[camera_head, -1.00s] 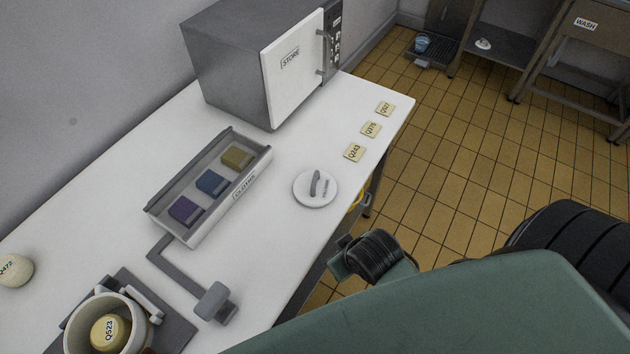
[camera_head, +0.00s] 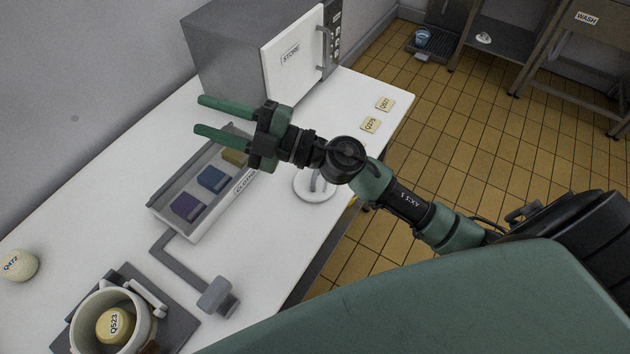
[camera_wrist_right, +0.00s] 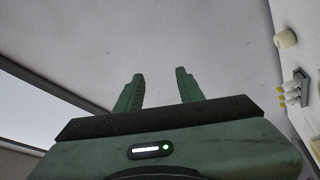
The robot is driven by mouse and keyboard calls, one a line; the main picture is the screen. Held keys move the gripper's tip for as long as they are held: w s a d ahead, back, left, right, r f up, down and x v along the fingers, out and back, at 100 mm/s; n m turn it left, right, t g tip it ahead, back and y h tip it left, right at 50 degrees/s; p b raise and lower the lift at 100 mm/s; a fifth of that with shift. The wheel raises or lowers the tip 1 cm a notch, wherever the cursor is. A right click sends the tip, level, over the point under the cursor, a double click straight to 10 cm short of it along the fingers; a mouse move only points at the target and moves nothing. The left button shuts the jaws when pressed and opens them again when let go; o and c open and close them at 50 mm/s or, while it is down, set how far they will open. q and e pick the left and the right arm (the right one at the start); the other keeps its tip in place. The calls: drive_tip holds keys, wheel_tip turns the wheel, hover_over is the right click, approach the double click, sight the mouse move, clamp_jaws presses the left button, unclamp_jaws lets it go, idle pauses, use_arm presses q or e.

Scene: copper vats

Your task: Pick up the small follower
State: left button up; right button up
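A white round disc with a grey upright handle (camera_head: 303,193), which looks like the small follower, lies on the white worktop right of the cloth tray. My right arm now covers part of it, and its label is hidden. My right gripper (camera_head: 198,115) is open and empty, fingers pointing left, above the worktop near the tray's far end. In the right wrist view the two green fingers (camera_wrist_right: 159,76) stand apart with nothing between them. My left gripper is not in view.
The grey cloth tray (camera_head: 217,208) holds folded cloths. A microwave-like box marked STORE (camera_head: 240,60) stands behind. A press with a crank (camera_head: 217,297) and a white pot (camera_head: 76,325) holding a cheese marked Q523 are front left. Label cards (camera_head: 385,104) lie at the right edge.

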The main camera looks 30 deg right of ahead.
wheel_tip(320, 180, down, 3)
drive_tip(key=s+a+n+g, duration=0.1)
drive_tip(key=a+n+g, duration=0.1)
drive_tip(key=n+g, duration=0.25)
drive_tip(key=n+g+h, duration=0.1)
drive_tip(key=g+h, duration=0.7)
drive_tip(key=h, duration=0.6)
approach(315, 179)
drive_tip(key=w+f, duration=0.2)
drive_tip(key=f+p, duration=0.1)
drive_tip(key=f, duration=0.1)
drive_tip(key=f+p, duration=0.1)
drive_tip(key=f, duration=0.1)
drive_tip(key=f+p, duration=0.1)
drive_tip(key=f, duration=0.1)
drive_tip(key=shift+w, duration=0.3)
drive_tip(key=shift+w+f, duration=0.1)
drive_tip(key=shift+f, duration=0.45)
clamp_jaws()
drive_tip(key=shift+r, duration=0.1)
